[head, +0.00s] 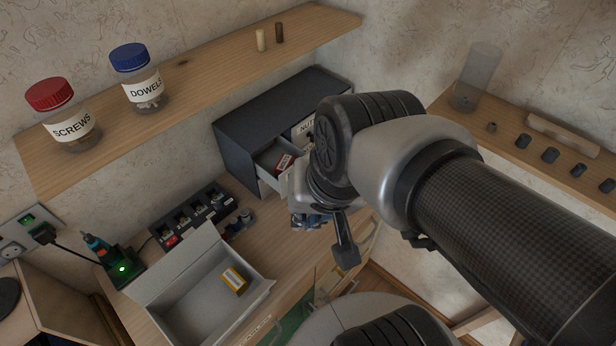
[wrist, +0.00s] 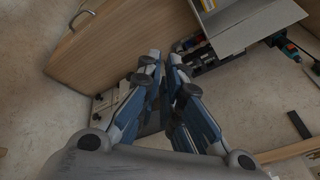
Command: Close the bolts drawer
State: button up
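A dark drawer cabinet (head: 250,118) stands on the wooden bench, under the shelf, in the head view. One of its drawers (head: 267,165) is pulled out at the lower left, with a red box (head: 285,163) inside. Its front label is hidden behind my arm, so I cannot read whether it is the bolts drawer. My gripper (head: 318,222) is just in front and to the right of this drawer; contact cannot be told. In the wrist view my gripper's fingertips (wrist: 165,56) are close together with a narrow gap, and nothing is clearly held.
A drawer labelled NUT (head: 304,128) sits beside the open one, partly hidden. An open grey box (head: 205,300) with a yellow box inside stands in front on the bench. A dark rack (head: 190,217) is left of the cabinet. Jars line the shelf (head: 205,85) above.

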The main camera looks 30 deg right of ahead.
jog(key=w+m, duration=0.1)
jog(key=m, duration=0.1)
jog(key=w+d+f+m+p, duration=0.1)
jog(key=m, duration=0.2)
jog(key=w+d+m, duration=0.1)
jog(key=w+m, duration=0.1)
jog(key=shift+f+m+y, duration=0.15)
jog(key=shift+m+y, duration=0.25)
grip_shut()
jog(key=w+d+f+m+p, duration=0.1)
jog(key=w+d+f+m, duration=0.2)
jog(key=d+f+m, duration=0.5)
jog(key=w+d+f+m, duration=0.2)
jog(key=d+m, duration=0.3)
jog(key=m, duration=0.6)
jog(key=w+a+f+b, duration=0.3)
jog(key=w+f+b, duration=0.2)
jog(key=w+f, duration=0.2)
jog(key=shift+x, duration=1)
jog(key=shift+s, duration=0.1)
